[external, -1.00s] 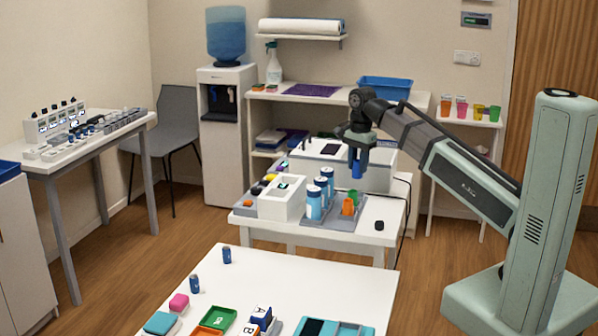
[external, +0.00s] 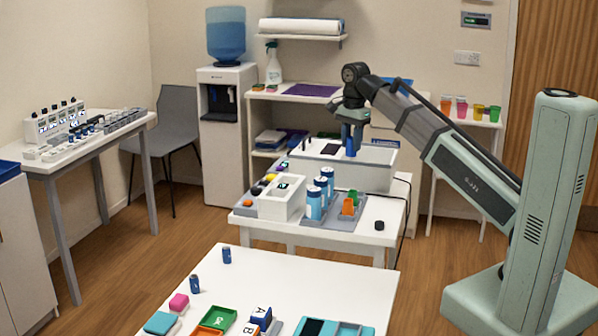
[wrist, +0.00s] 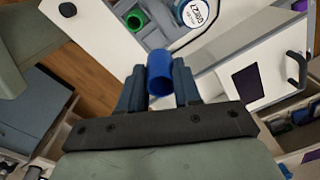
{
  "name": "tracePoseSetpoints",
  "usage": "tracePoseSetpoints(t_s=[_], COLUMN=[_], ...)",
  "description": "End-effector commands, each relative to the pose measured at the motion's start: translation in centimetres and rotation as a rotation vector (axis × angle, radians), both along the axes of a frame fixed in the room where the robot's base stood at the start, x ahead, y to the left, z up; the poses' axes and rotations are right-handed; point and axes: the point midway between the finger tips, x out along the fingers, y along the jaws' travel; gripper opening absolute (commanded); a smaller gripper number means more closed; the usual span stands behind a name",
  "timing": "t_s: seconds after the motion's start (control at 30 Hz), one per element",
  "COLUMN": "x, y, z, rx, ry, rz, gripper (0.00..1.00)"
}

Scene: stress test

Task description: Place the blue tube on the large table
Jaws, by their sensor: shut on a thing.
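My gripper (external: 352,140) is shut on the blue tube (external: 350,148) and holds it in the air above the middle table, in front of the white box. In the wrist view the blue tube (wrist: 160,70) sits between the two fingers of my gripper (wrist: 160,85), its rounded wall facing the camera. The front white table (external: 300,275), the biggest tabletop in view, stands nearer the camera. Two small dark-blue cylinders (external: 196,284) stand at its left side.
The middle table (external: 372,240) carries a grey rack with blue-and-white bottles (external: 314,202), green and orange cups (external: 348,205), and a white box (external: 375,178).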

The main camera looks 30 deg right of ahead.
Motion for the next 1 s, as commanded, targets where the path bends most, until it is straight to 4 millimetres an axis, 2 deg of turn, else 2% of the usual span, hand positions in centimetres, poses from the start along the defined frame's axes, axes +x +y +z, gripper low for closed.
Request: tracePoseSetpoints(t_s=[0.23,0.47,0.8,1.0], x=[-0.3,-1.5,-4.9,-7.0], y=[6.3,13.3,23.5,28.1], z=[0.1,0.1,0.1,0.0], rx=[0.000,-0.001,-0.003,-0.003], ry=[0.002,0.006,0.007,0.008], rz=[0.004,0.005,0.005,0.002], gripper=[0.04,0.04,0.04,0.04])
